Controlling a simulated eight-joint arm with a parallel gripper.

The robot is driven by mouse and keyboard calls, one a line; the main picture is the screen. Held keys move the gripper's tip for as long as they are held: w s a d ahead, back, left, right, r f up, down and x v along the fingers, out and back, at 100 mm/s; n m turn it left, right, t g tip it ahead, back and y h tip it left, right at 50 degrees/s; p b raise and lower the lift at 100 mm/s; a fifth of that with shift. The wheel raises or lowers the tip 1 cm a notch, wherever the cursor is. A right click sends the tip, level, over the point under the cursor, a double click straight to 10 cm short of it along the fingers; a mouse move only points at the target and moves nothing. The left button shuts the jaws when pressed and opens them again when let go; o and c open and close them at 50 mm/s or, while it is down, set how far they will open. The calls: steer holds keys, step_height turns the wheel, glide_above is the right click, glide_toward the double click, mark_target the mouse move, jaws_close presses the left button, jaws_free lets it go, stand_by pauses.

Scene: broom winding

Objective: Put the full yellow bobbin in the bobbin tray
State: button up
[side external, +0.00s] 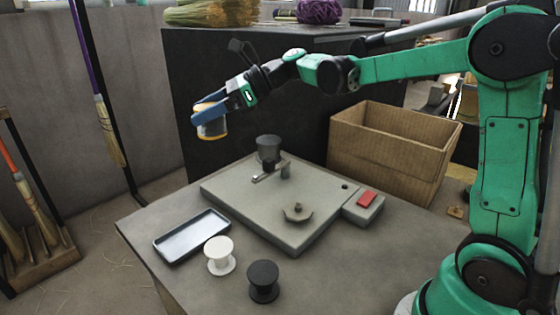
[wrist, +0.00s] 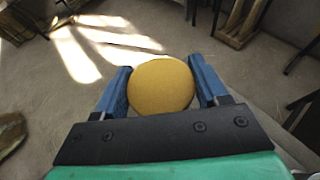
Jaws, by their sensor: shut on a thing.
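My gripper (side external: 207,107) is shut on the yellow bobbin (side external: 212,131), held high in the air, left of and above the winding machine. In the wrist view the bobbin (wrist: 161,86) shows as a round yellow face between my two blue fingers (wrist: 161,88). In the side view part of it is hidden behind a finger. The bobbin tray (side external: 191,236), a shallow grey-blue rectangle, lies on the table's left part and looks empty. My gripper is well above the tray and apart from it.
A white bobbin (side external: 220,255) and a black bobbin (side external: 263,281) stand near the table's front edge, right of the tray. The grey winding machine (side external: 240,205) has a dark cup-like part (side external: 268,146) on top. A cardboard box (side external: 388,150) stands behind at right.

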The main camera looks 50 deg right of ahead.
steer(key=s+a+r+x, duration=0.1)
steer(key=x, duration=0.6)
steer(key=shift+n, duration=0.3)
step_height(320, 180, down, 15)
steer(key=shift+w+f, duration=0.1)
steer(key=shift+f, duration=2.3)
steer(key=shift+f, duration=0.15)
steer(key=o, duration=1.3)
steer(key=shift+c, duration=0.2)
